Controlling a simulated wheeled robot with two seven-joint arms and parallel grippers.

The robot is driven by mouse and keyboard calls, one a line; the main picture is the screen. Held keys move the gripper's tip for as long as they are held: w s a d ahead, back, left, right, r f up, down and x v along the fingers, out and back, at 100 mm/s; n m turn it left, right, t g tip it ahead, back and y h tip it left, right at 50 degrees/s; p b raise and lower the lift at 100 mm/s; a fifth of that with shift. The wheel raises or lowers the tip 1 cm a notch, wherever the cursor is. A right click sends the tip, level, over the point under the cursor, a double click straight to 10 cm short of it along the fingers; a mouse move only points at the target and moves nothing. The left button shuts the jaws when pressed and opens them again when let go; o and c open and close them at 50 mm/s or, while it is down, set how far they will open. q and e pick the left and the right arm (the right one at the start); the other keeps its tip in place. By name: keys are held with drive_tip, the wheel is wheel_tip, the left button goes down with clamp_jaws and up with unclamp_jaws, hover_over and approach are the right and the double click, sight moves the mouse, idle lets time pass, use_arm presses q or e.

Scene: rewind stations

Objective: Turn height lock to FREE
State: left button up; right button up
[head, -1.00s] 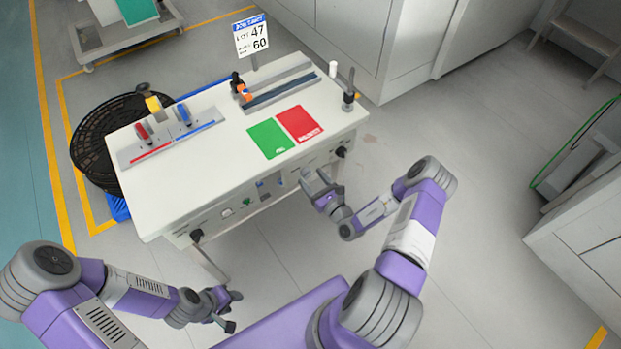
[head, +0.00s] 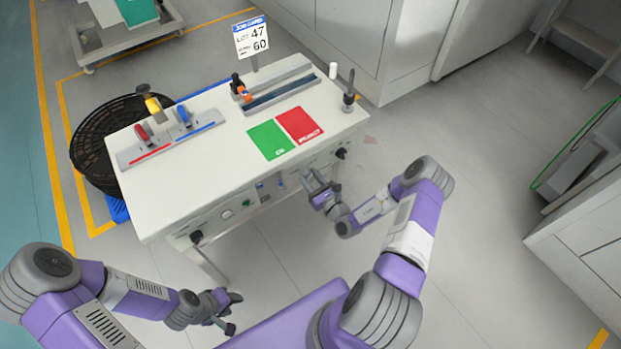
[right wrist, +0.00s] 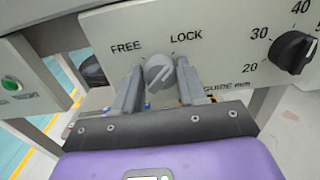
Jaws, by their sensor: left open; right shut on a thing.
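The height lock knob (right wrist: 158,73) is a grey round knob on the pale front panel in the right wrist view, below the printed words FREE on its left and LOCK on its right. A raised ridge runs across it and looks tilted up to the right, on the LOCK side. My right gripper (right wrist: 156,90) is shut on the knob, one finger on each side. In the head view this gripper (head: 311,180) is at the front panel of the table and hides the knob. My left gripper (head: 235,312) is open and empty, low in front of the table.
A black guide dial (right wrist: 292,52) with numbers sits right of the knob. A green button (right wrist: 11,84) is to the left. The white table (head: 215,170) carries green and red pads, clamps and a rail. Floor is clear right of the table.

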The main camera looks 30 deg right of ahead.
drive_tip(key=n+p, duration=0.3)
drive_tip(key=shift+r, duration=0.1)
drive_tip(key=n+p, duration=0.3)
drive_tip(key=n, duration=0.2)
drive_tip(key=shift+a, duration=0.15)
drive_tip(key=n+p, duration=0.2)
drive_tip(key=n, duration=0.3)
drive_tip(key=shift+f+p, duration=0.2)
drive_tip(key=shift+p, duration=0.15)
drive_tip(key=shift+f+n+p, duration=0.15)
drive_tip(key=shift+n+p, duration=0.7)
drive_tip(key=shift+n, duration=1.55)
drive_tip(key=o, duration=1.1)
drive_tip(key=shift+c, duration=0.2)
drive_tip(key=shift+s, duration=0.1)
